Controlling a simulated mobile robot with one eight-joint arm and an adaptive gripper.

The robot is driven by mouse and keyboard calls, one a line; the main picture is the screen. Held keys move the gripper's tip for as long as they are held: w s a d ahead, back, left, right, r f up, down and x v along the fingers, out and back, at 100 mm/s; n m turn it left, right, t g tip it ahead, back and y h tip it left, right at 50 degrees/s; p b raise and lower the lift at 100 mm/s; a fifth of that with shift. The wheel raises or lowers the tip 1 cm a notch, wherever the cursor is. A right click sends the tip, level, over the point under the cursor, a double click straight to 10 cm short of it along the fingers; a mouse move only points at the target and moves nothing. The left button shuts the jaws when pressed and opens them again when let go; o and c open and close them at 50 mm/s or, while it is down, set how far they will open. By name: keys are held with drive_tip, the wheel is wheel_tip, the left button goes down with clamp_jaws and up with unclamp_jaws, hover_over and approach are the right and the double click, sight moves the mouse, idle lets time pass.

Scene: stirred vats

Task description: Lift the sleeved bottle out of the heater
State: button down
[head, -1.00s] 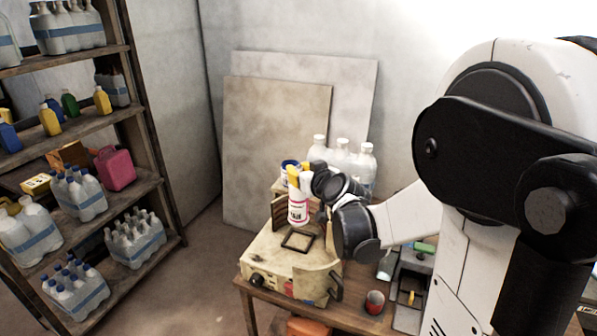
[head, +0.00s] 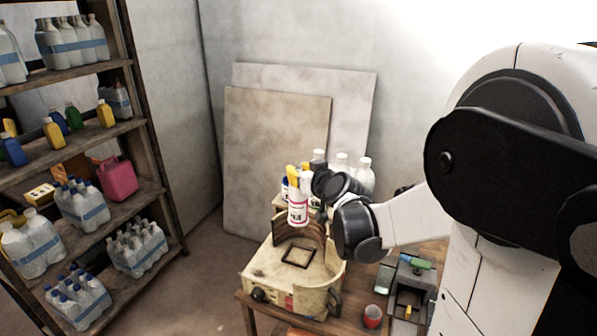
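The sleeved bottle (head: 298,209) is white with a dark-lettered label and a reddish band. In the head view it hangs upright above the cream heater (head: 262,271), which stands on the wooden table. The bottle's base appears clear of the heater's square opening. My gripper (head: 304,184) reaches in from the right and appears shut on the upper part of the bottle. Its fingertips are small and partly hidden, and a yellow part shows beside the bottle's neck. A curved wall rises at the heater's back and right, with a dark knob at the front.
White-capped bottles (head: 364,176) stand behind my gripper. A red cup (head: 372,316) and a grey device (head: 412,281) are right of the heater. Boards (head: 270,160) lean on the wall. A loaded shelf (head: 130,127) stands at left, with open floor between.

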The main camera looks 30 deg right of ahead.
drive_tip(key=shift+s, duration=0.1)
drive_tip(key=s+a+p, duration=0.2)
drive_tip(key=s+a, duration=0.1)
drive_tip(key=s, duration=0.9)
drive_tip(key=shift+s+a, duration=0.15)
drive_tip(key=shift+a, duration=0.15)
drive_tip(key=shift+s, duration=0.1)
idle(0.3)
